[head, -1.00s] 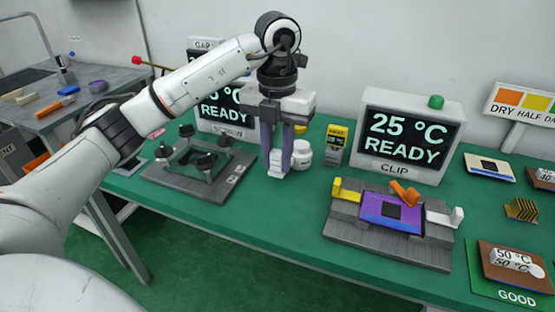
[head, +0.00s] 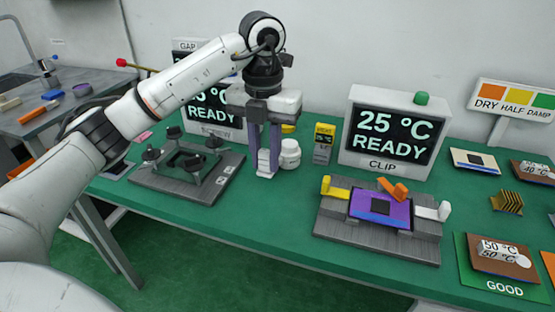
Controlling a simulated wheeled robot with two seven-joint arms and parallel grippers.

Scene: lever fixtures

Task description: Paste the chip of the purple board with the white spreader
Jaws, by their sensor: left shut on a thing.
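A purple board (head: 367,205) with a dark square chip (head: 380,207) lies in the clip fixture (head: 345,240) at the right of centre. My left gripper (head: 266,165) points down over the green table, left of the fixture and apart from it. It is shut on a small white piece, apparently the white spreader (head: 263,158), between its purple-grey fingers. The fingers partly hide the piece, and I cannot tell whether its lower end touches the table. A white jar (head: 290,155) stands just right of the gripper. My right gripper is not in view.
The clip fixture has yellow (head: 325,185), orange (head: 394,191) and white (head: 444,211) parts. A screw fixture (head: 187,170) stands at left. Behind are the CLIP display (head: 388,135) and a yellow-grey box (head: 323,144). Boards lie at right.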

